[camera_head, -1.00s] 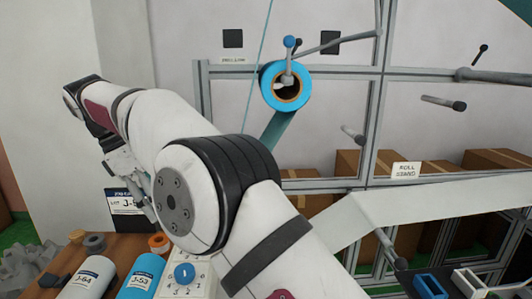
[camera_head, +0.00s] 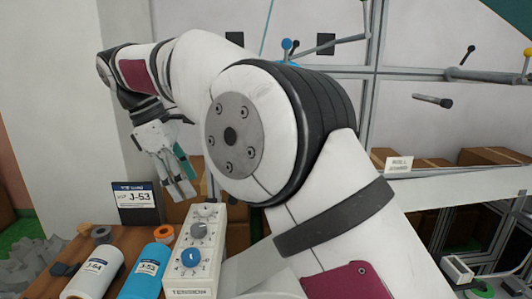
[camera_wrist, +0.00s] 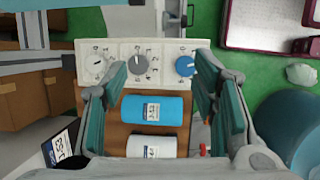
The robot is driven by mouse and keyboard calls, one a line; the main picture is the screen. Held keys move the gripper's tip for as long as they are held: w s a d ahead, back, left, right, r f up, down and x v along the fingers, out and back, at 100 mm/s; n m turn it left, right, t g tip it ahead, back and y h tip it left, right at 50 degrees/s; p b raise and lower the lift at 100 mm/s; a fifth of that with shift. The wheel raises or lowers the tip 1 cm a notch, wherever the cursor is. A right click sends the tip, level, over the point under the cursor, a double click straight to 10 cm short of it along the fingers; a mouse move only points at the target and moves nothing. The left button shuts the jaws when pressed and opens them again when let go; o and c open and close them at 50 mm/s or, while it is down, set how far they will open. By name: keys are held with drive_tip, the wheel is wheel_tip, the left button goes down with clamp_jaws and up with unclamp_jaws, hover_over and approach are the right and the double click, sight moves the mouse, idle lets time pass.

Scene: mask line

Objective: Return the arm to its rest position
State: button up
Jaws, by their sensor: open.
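My gripper (camera_head: 178,178) hangs from my raised arm at the left of the head view, fingers pointing down above the wooden table. In the wrist view my gripper (camera_wrist: 161,100) is open, with its two teal-lined fingers apart and nothing between them touching. Below it lie a blue roll labelled J-53 (camera_head: 146,272) and a white roll labelled J-54 (camera_head: 95,273). The wrist view also shows the blue roll (camera_wrist: 150,110) and the white roll (camera_wrist: 150,147) apart from the fingers. My arm hides much of the middle of the head view.
A control panel with several knobs (camera_head: 198,243) stands right of the rolls. A dark sign reading J-53 (camera_head: 137,198) stands behind them. Small orange (camera_head: 163,233) and grey (camera_head: 101,233) rings lie on the wooden table (camera_head: 120,238). A metal frame with pegs (camera_head: 432,101) rises at right.

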drive_tip(key=s+d+r+m+y, duration=0.1)
drive_tip(key=s+d+r+m, duration=0.15)
drive_tip(key=d, duration=0.55)
drive_tip(key=s+d+r+m, duration=0.2)
drive_tip(key=s+d+m, duration=0.1)
drive_tip(key=d, duration=0.4)
drive_tip(key=s+d+r+m+y, duration=0.1)
drive_tip(key=s+d+r+m, duration=0.15)
drive_tip(key=d, duration=0.55)
drive_tip(key=s+d+f+m+t+y, duration=0.1)
drive_tip(key=s+d+f+m, duration=0.4)
drive_tip(key=s, duration=0.5)
drive_tip(key=s+d+f+m+t, duration=0.2)
drive_tip(key=s+d+f+m, duration=0.3)
drive_tip(key=s+d, duration=0.3)
drive_tip(key=shift+s+f+m+y+p, duration=0.35)
drive_tip(key=shift+s+f, duration=0.4)
drive_tip(key=shift+s, duration=0.35)
drive_tip(key=shift+d, duration=0.1)
